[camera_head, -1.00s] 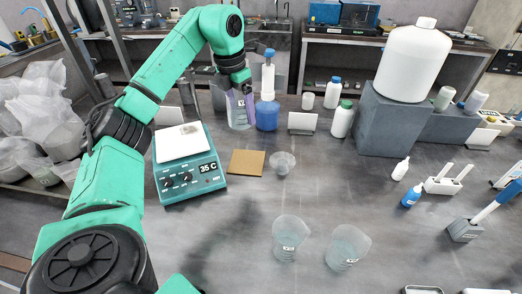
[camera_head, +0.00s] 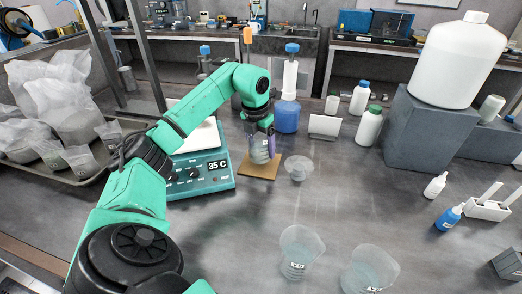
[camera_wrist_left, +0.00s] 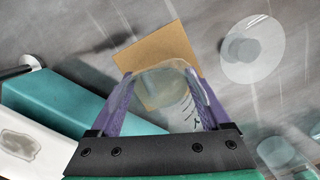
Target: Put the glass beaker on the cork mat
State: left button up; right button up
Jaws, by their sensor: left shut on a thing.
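The glass beaker (camera_head: 260,153) is upright between the purple fingers of my left gripper (camera_head: 261,140), which is shut on it. The brown cork mat (camera_head: 258,173) lies flat on the bench directly below the beaker. In the left wrist view the beaker (camera_wrist_left: 165,88) sits between the two fingers, with the cork mat (camera_wrist_left: 160,45) behind it. The beaker's base appears over the mat; I cannot tell whether it touches. My right gripper is not in view.
A teal hot plate (camera_head: 205,175) reading 35 C stands just left of the mat. A small clear dish (camera_head: 298,168) is close on the right. Two other beakers (camera_head: 300,252) (camera_head: 370,273) stand in front on the right.

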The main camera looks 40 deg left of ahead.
pick_arm(q)
jog(key=shift+f, duration=1.15)
jog(key=shift+f, duration=0.1)
jog(key=o, duration=1.6)
jog(key=r, duration=0.4)
jog(key=s+r, duration=0.1)
jog(key=r, duration=0.7)
jog(key=shift+s+d+r+p, duration=0.1)
jog(key=shift+s+p, duration=0.2)
jog(key=shift+s, duration=0.1)
